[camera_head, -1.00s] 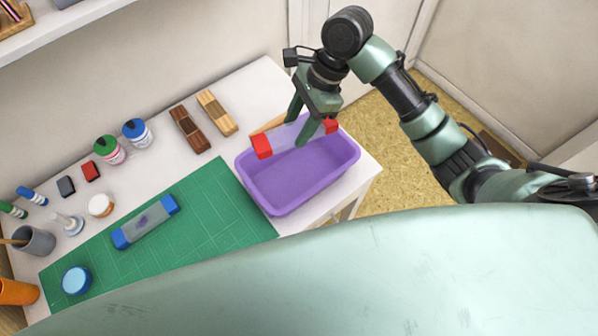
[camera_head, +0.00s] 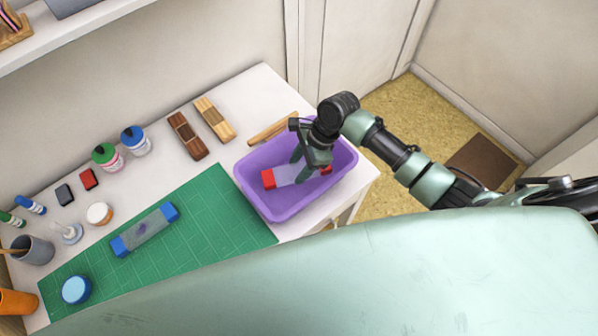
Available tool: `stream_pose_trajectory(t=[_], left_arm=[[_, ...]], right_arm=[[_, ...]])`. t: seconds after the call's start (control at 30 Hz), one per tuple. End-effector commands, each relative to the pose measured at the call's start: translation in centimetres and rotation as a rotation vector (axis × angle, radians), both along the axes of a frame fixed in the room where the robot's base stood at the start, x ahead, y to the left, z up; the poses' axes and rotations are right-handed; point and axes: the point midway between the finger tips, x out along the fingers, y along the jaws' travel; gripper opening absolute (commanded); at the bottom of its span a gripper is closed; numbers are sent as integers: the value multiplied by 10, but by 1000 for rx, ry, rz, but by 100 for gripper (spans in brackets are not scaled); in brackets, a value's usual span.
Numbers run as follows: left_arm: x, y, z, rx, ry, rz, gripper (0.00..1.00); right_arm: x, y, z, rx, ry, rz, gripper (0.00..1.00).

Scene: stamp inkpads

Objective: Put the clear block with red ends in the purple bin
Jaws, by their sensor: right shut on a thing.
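The clear block with red ends (camera_head: 287,176) is low inside the purple bin (camera_head: 262,201), near the middle. I cannot tell whether it touches the bin's floor. My right gripper (camera_head: 310,168) reaches down into the bin and is shut on the clear middle of the block. The gripper hides part of the block, and only a bit of its right red end shows. The bin stands at the right end of the white table. My left gripper is not in view.
A similar block with blue ends (camera_head: 144,230) lies on the green mat (camera_head: 210,225). Two wooden pieces (camera_head: 187,135) (camera_head: 214,118) and a wooden strip (camera_head: 272,127) lie behind the bin. Bottles, small pads and cups stand at the left.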

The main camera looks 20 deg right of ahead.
Motion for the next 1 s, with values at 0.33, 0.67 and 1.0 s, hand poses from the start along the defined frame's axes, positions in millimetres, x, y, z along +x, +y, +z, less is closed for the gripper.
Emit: stream_pose_trajectory(t=[0.33, 0.67, 1.0], left_arm=[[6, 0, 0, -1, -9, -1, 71], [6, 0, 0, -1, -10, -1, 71], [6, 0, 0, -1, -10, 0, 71]], right_arm=[[0, 0, -35, 0, 0, 1, 0], [0, 0, -38, -1, 1, 0, 53], [-1, 0, -38, -1, 1, 0, 67]])
